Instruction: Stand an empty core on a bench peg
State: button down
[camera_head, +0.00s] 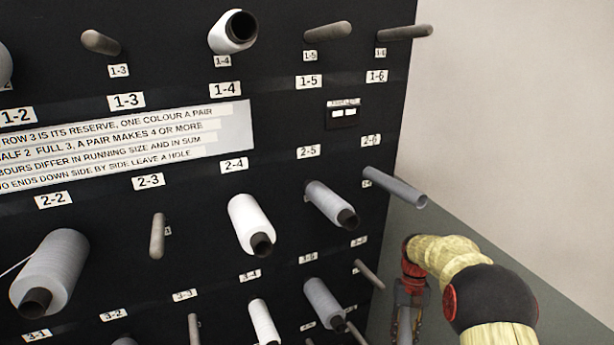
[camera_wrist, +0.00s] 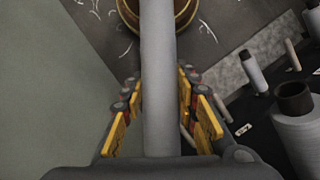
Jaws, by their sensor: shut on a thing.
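A pale grey tube, which looks like an empty core (camera_wrist: 158,95), runs lengthwise between the fingers of my gripper (camera_wrist: 158,100) in the wrist view. My gripper is shut on it. Its far end meets or overlaps a round brass-coloured ring (camera_wrist: 186,14) at the top of that view. I cannot tell whether it is inside or in front of the ring. In the head view my gripper (camera_head: 408,292) is low at the right, beside the rack, with part of the grey tube below it. No bench peg can be made out.
A black rack (camera_head: 290,130) with labelled pegs fills the left of the head view. It holds white and grey spools and several bare pegs (camera_head: 157,236). Another grey tube (camera_head: 396,187) sits near label 2-6. A large spool (camera_wrist: 300,130) is right in the wrist view.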

jog(key=w+a+f+n, duration=0.1)
jog(key=a+f+n, duration=0.1)
jog(key=a, duration=0.7)
jog(key=shift+f+h, duration=0.4)
jog(key=shift+f, duration=0.05)
jog(key=shift+a, duration=0.1)
